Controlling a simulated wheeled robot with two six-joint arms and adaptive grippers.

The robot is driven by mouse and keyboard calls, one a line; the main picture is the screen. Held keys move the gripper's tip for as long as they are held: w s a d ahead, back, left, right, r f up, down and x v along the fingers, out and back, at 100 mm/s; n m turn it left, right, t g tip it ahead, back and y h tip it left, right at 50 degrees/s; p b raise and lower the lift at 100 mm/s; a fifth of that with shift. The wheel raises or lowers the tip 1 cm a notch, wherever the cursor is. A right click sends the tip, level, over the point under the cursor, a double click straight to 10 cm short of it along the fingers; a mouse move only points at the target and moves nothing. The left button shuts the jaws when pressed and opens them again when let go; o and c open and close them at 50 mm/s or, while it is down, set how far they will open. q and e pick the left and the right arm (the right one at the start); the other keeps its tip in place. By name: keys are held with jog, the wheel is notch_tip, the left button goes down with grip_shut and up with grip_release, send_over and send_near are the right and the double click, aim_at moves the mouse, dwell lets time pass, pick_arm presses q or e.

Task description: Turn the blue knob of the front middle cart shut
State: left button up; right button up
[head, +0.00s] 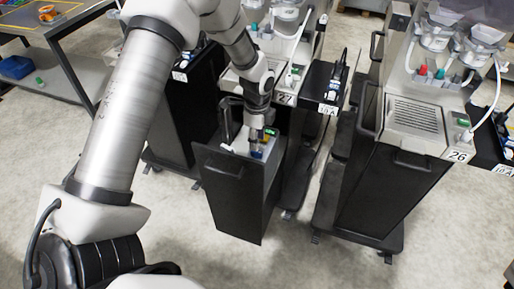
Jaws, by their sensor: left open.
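My left arm reaches across the picture from the left. My left gripper (262,138) points down into a black pulled-out drawer (225,198) of the cart labelled 27. A small blue part (257,154), likely the blue knob, shows just below the fingertips, partly hidden by them. Whether the fingers touch it is too small to tell. The gripper is open. A green part (271,132) shows beside the gripper. My right gripper is not in view.
Another cart labelled 26 (415,125) stands at the right with red and teal knobs on top. A narrow black unit (324,84) stands beside cart 27. A workbench (62,70) is at the upper left. Bare floor lies in front of the drawer.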

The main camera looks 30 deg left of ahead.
pick_arm(q)
notch_tip(320, 180, up, 6)
jog(key=shift+r, duration=0.25)
dwell(0.4)
